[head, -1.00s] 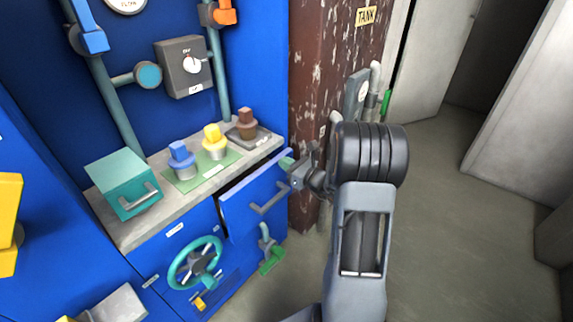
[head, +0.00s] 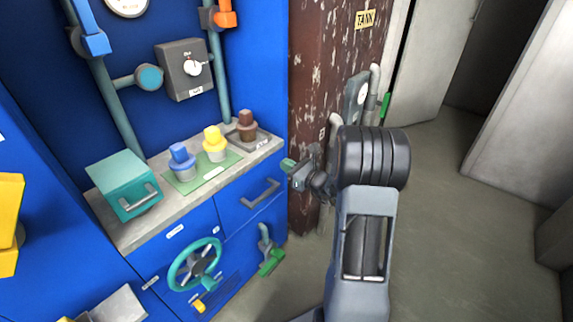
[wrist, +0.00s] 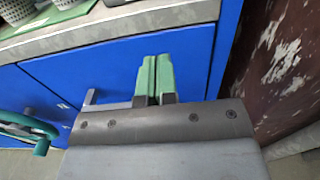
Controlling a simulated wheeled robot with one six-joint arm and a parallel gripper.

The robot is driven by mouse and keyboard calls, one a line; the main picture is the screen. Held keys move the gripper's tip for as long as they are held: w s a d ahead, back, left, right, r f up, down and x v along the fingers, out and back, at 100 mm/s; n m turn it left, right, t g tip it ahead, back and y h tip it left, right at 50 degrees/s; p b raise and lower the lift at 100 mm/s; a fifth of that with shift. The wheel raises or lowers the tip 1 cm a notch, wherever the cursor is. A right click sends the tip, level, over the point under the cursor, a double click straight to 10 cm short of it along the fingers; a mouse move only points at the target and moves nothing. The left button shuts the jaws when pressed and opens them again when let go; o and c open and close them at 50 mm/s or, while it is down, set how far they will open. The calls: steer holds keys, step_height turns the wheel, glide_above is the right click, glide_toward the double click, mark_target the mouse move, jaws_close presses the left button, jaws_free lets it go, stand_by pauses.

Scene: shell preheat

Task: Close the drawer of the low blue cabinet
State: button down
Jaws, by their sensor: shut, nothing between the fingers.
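The low blue cabinet (head: 173,248) has a grey worktop. Its drawer (head: 238,217), blue with a grey bar handle (head: 260,194), looks flush with the cabinet front in the head view. In the wrist view the drawer front (wrist: 110,68) fills the middle, and part of the handle (wrist: 90,98) shows left of my fingers. My gripper (head: 288,163) is at the upper right of the drawer front. Its green fingers (wrist: 154,78) are shut together with nothing between them and point at the drawer front. I cannot tell whether the fingertips touch it.
On the worktop (head: 150,226) stand a teal box (head: 124,186) and blue, yellow and brown knobbed pieces. A teal handwheel (head: 195,264) and a green-handled valve (head: 271,262) stick out below. A rusty brown column (head: 310,90) stands close on the right. Open floor lies right of my arm.

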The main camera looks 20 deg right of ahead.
steer(key=p+v, duration=0.2)
steer(key=v, duration=0.9)
steer(key=s+a+r+n+g+y+p, duration=0.1)
steer(key=s+a+r+n+g+p, duration=0.3)
steer(key=a+r+n+g+p, duration=0.4)
steer(key=s+a+r+n+g+y+p, duration=0.1)
steer(key=s+a+r+n+g+p, duration=0.35)
steer(key=a+r+n+p, duration=0.4)
steer(key=s+r+n+h+p, duration=0.2)
steer(key=r+n+h+p, duration=0.2)
steer(key=r+n, duration=0.3)
steer(key=s+r+n+h+p, duration=0.3)
steer(key=r+n+h+p, duration=0.2)
steer(key=r, duration=0.5)
steer(key=shift+s+a+n+p, duration=0.25)
steer(key=shift+n+p, duration=0.9)
steer(key=shift+n, duration=0.1)
steer(key=shift+r+g, duration=0.15)
steer(key=shift+g, duration=0.1)
